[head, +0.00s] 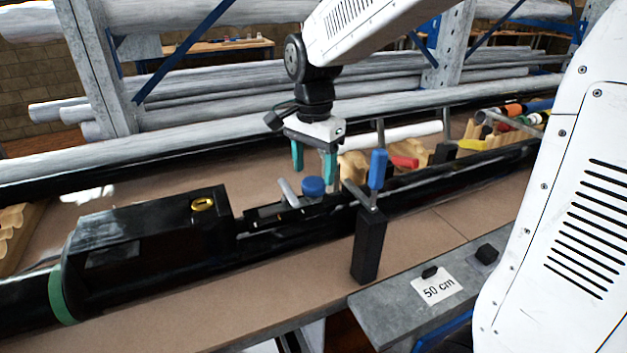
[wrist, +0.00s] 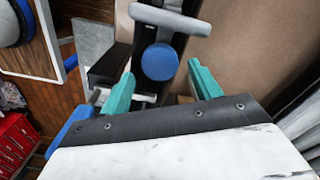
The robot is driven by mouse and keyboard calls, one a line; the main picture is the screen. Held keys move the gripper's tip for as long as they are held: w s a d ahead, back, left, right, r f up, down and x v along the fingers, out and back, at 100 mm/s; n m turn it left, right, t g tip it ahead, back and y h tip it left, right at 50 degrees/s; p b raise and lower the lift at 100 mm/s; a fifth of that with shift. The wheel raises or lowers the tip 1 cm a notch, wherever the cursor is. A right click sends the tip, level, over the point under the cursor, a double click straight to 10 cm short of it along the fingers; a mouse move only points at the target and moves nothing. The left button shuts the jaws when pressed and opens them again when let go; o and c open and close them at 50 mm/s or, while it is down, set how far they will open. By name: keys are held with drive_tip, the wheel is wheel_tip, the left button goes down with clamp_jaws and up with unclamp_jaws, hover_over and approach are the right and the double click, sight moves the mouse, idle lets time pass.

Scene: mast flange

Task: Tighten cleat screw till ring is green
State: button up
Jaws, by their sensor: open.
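A round blue knob (head: 313,187), which looks like the cleat screw's head, stands on the black rail of the mast (head: 262,226). It shows in the wrist view (wrist: 160,61) between and just beyond the fingertips. A grey rounded bar (head: 289,193), probably the cleat, lies beside the knob; it also shows in the wrist view (wrist: 170,18). A small yellow ring (head: 203,204) with a dark centre sits on the black block at left. My gripper (head: 314,168) is open above the knob, teal fingers pointing down, with nothing between them. The screw's shaft is hidden.
A clamp with an upright blue handle (head: 377,168) stands close right of the knob. A green band (head: 60,295) circles the mast at lower left. Red and yellow handles lie behind. A "50 cm" label (head: 438,287) lies on the grey front plate. Bare tabletop lies in front of the mast.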

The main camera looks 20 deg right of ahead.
sight(313, 181)
wheel_tip(313, 181, down, 5)
drive_tip(key=shift+f, duration=0.15)
drive_tip(key=c, duration=1.1)
drive_tip(key=shift+o, duration=0.2)
drive_tip(key=m, duration=1)
drive_tip(key=o, duration=1.1)
drive_tip(key=shift+c, duration=0.2)
drive_tip(key=shift+r, duration=2.5)
